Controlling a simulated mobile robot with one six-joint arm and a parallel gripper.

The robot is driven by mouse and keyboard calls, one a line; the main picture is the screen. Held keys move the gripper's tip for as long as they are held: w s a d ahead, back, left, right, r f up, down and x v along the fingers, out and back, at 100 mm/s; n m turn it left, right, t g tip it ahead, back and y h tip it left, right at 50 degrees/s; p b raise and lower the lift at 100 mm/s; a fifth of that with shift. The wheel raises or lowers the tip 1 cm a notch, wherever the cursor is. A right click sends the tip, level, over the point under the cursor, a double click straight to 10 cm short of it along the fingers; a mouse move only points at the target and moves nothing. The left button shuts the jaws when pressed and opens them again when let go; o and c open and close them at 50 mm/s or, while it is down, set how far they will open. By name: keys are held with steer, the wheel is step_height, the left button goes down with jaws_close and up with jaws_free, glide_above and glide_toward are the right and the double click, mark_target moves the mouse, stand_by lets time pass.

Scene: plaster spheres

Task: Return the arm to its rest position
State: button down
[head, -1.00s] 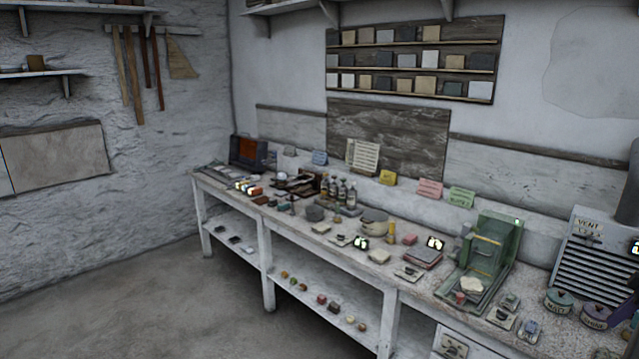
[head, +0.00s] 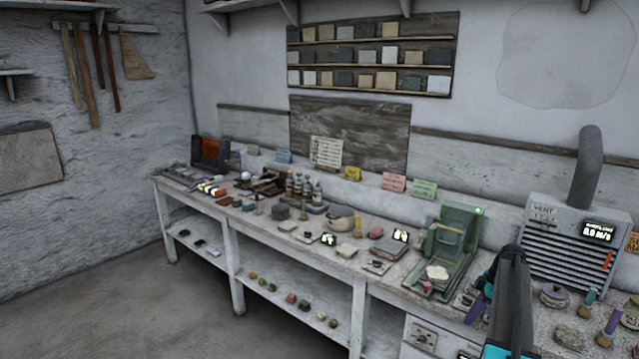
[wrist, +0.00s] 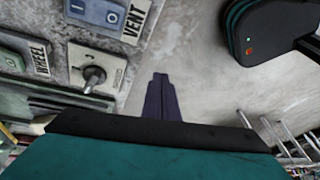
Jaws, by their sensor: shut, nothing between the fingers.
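My gripper (wrist: 162,92) shows in the wrist view as two dark purple fingers pressed together, with nothing between them. It is beside a panel with a switch labelled VENT (wrist: 113,14), a WHEEL label (wrist: 42,58) and a metal knob (wrist: 95,76); the fingers look apart from these. In the head view my dark arm with teal parts rises at the lower right, in front of the bench's right part.
The long bench (head: 407,279) carries tools, bottles and a green machine (head: 449,243). A slatted vent unit (head: 570,262) with a lit display stands at the right, near a lidded pot (head: 553,296). Open floor (head: 130,310) lies at the lower left.

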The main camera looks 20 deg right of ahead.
steer(key=w+a+f+n+g+y+b, duration=0.1)
steer(key=a+f, duration=0.7)
steer(key=a, duration=0.3)
steer(key=a+f+n+g, duration=0.1)
steer(key=a+f+g, duration=0.1)
steer(key=a+f, duration=0.7)
steer(key=s+a+f+g, duration=0.1)
steer(key=s+a+f, duration=0.3)
steer(key=a, duration=0.5)
steer(key=s+a+f+g, duration=0.1)
steer(key=s+a+f, duration=0.1)
steer(key=a+f, duration=0.5)
steer(key=s+a+f+m+g+h+b, duration=0.1)
steer(key=s+a+f, duration=0.3)
steer(key=s+a, duration=0.4)
steer(key=s+a+f+g+h+b, duration=0.1)
steer(key=s+a+f, duration=0.2)
steer(key=s+a, duration=0.4)
steer(key=s+a+f+m+h, duration=0.2)
steer(key=s+m, duration=0.9)
steer(key=s, duration=0.3)
steer(key=shift+s+h, duration=0.3)
steer(key=shift+s, duration=0.05)
